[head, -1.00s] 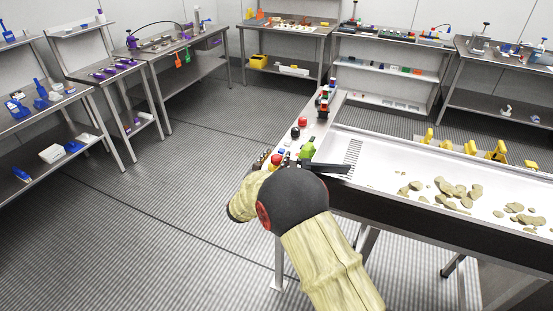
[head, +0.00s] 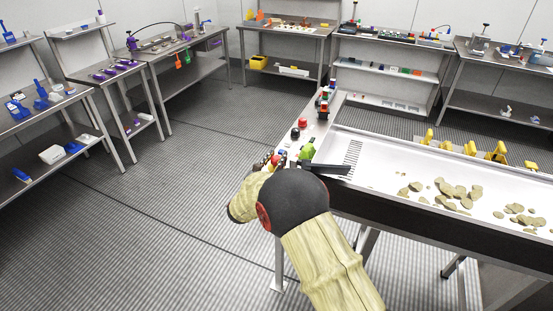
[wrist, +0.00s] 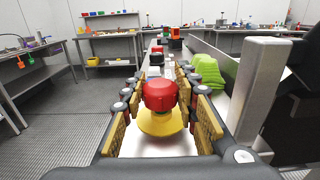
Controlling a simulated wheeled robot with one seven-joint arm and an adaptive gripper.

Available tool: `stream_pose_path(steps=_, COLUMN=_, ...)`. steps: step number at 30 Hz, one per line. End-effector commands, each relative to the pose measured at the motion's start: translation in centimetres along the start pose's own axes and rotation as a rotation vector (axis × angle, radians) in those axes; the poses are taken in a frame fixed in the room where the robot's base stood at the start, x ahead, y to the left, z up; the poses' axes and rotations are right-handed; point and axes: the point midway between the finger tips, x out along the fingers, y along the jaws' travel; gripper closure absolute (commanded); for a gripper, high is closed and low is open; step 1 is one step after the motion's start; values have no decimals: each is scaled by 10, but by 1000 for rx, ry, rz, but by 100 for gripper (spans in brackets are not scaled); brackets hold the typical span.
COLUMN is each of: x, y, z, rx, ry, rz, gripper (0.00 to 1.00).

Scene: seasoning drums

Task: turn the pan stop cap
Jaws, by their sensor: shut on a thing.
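The pan stop cap is a red, faceted knob (wrist: 160,95) on a wide yellow base (wrist: 161,123), in the middle of the wrist view. My gripper (wrist: 160,82) has one yellow-padded finger on each side of the cap and is shut on it. The cap sits upright on its base. In the head view my gripper (head: 273,162) is at the near-left end of the pan line, mostly hidden behind my dark wrist; a bit of red shows there.
A bright green part (wrist: 208,72) stands close to the right of my gripper, beside a grey upright post (wrist: 262,90). Farther along the rail are another red cap (head: 302,122) and a black one (head: 295,133). The white pan (head: 390,172) holds tan pieces.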

Motion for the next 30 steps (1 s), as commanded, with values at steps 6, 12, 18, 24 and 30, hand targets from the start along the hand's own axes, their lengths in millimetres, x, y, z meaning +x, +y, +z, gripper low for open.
stream_pose_path(steps=6, x=0, y=1, z=0, rx=1, ry=0, rz=-10, gripper=96)
stream_pose_path(steps=12, x=0, y=2, z=0, rx=2, ry=0, rz=-82, gripper=96)
stream_pose_path(steps=18, x=0, y=2, z=0, rx=3, ry=0, rz=-220, gripper=96)
stream_pose_path(steps=24, x=0, y=2, z=-1, rx=3, ry=0, rz=-374, gripper=96)
stream_pose_path(steps=30, x=0, y=2, z=-1, rx=3, ry=0, rz=-502, gripper=96)
